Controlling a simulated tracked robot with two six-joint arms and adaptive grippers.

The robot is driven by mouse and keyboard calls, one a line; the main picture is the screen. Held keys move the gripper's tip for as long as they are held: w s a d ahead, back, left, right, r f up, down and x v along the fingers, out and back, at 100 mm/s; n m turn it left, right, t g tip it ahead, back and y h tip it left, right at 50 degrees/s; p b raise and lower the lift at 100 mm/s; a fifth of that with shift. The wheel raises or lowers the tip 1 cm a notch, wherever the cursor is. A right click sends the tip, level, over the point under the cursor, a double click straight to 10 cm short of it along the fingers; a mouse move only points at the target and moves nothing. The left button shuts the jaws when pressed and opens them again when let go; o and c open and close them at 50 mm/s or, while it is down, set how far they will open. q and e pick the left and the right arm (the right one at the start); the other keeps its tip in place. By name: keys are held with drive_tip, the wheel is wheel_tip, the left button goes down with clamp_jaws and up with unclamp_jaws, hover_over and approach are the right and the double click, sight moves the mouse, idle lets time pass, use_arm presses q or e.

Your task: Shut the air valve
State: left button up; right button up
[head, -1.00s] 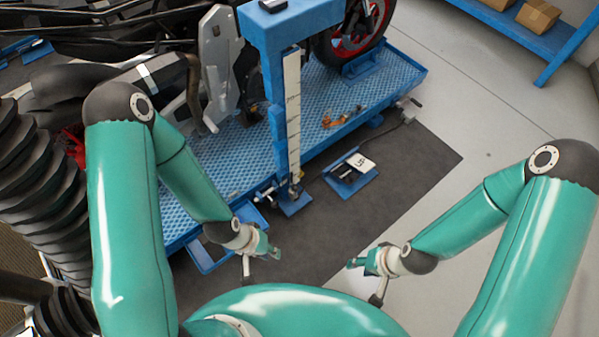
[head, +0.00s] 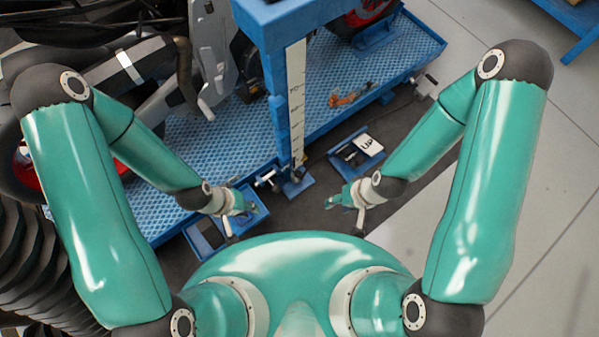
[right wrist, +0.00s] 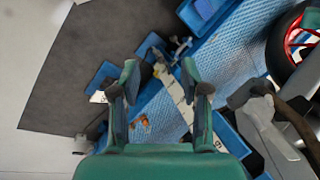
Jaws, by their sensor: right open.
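A small metal fitting with a pale handle (head: 265,179), which may be the air valve, sits at the lift's near edge beside the foot of the blue post; it also shows in the right wrist view (right wrist: 181,46). It is too small to tell its handle position. My right gripper (head: 335,202) is to the right of and nearer than the fitting, apart from it. In the right wrist view its two fingers (right wrist: 160,85) are spread with nothing between them. My left gripper (head: 250,209) is left of and nearer than the fitting; its jaws are too small to read.
A blue lift platform (head: 215,140) carries a motorcycle (head: 130,70). A blue post with a ruler (head: 296,95) rises at its near edge. A pedal marked UP (head: 367,146) lies on the floor to the right. A metal handle (head: 427,84) projects from the platform's right end. Grey floor is clear at right.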

drive_tip(key=shift+o, duration=0.8)
drive_tip(key=w+f+n+t+b, duration=0.1)
drive_tip(key=w+f+t+b, duration=0.2)
drive_tip(key=w+f+b, duration=0.6)
wheel_tip(320, 180, down, 3)
drive_tip(key=shift+w+a+r+n+t+y, duration=0.2)
drive_tip(key=shift+w+n+t+y, duration=0.15)
drive_tip(key=shift+w, duration=0.3)
drive_tip(key=w+d+f+n+t+y+b, duration=0.25)
drive_tip(key=w+f+n+t+b, duration=0.25)
drive_tip(key=w+f+b, duration=0.8)
drive_tip(key=n+g+y+b, duration=0.2)
drive_tip(key=n+y+b, duration=0.8)
drive_tip(key=b, duration=1)
approach(298, 174)
drive_tip(key=shift+n+h, duration=0.3)
drive_tip(key=shift+n, duration=0.15)
drive_tip(key=b+x, duration=0.1)
drive_tip(key=x, duration=0.2)
drive_tip(key=b+x, duration=0.1)
drive_tip(key=x, duration=0.1)
drive_tip(key=f+b+x, duration=0.1)
drive_tip(key=x, duration=0.2)
drive_tip(key=shift+w+a+f, duration=0.1)
drive_tip(key=shift+w+a, duration=0.15)
drive_tip(key=shift+w, duration=0.15)
drive_tip(key=shift+x, duration=0.75)
